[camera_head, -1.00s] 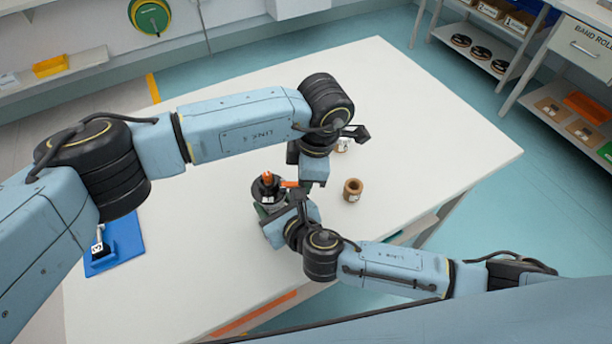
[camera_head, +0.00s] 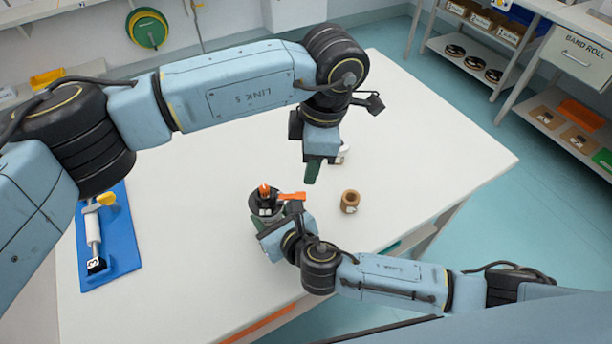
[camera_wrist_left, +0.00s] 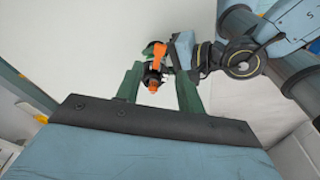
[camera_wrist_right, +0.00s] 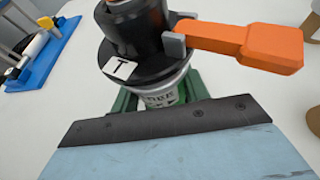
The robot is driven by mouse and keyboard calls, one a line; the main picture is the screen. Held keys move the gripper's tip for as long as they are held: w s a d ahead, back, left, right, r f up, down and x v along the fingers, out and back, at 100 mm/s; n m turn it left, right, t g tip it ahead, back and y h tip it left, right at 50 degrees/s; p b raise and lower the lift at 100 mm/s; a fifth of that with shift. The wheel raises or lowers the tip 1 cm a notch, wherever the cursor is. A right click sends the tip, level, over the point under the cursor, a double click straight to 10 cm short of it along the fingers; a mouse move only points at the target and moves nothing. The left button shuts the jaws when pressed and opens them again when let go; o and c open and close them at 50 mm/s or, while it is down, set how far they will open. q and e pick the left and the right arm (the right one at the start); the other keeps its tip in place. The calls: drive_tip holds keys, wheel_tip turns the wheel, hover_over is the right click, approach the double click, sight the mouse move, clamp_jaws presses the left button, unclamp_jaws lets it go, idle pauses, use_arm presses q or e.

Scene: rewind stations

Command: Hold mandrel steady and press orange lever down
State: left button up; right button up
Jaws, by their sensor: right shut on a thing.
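The mandrel (camera_head: 262,207) is a black, flanged upright spool on the white table. Its orange lever (camera_head: 291,196) sticks out to the right; in the right wrist view the lever (camera_wrist_right: 245,42) looks roughly level in a grey bracket. My right gripper (camera_wrist_right: 158,95) is shut around the pale, printed lower part of the mandrel, just below the black flange with a "T" label. My left gripper (camera_head: 312,182) points down, right of and apart from the lever's end. In the left wrist view its green fingers (camera_wrist_left: 160,69) are apart and empty, with the lever (camera_wrist_left: 159,57) showing beyond.
A brown hollow core (camera_head: 350,201) stands right of the mandrel. A white item (camera_head: 342,152) is partly hidden behind my left gripper. A blue tray (camera_head: 124,255) with a white-handled tool lies at the left. The table's right half is mostly clear.

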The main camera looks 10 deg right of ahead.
use_arm(q)
drive_tip(key=r, duration=0.2)
drive_tip(key=shift+d+r, duration=0.2)
drive_tip(key=shift+r, duration=0.15)
use_arm(e)
drive_tip(key=o, duration=1.2)
drive_tip(key=shift+s, duration=0.1)
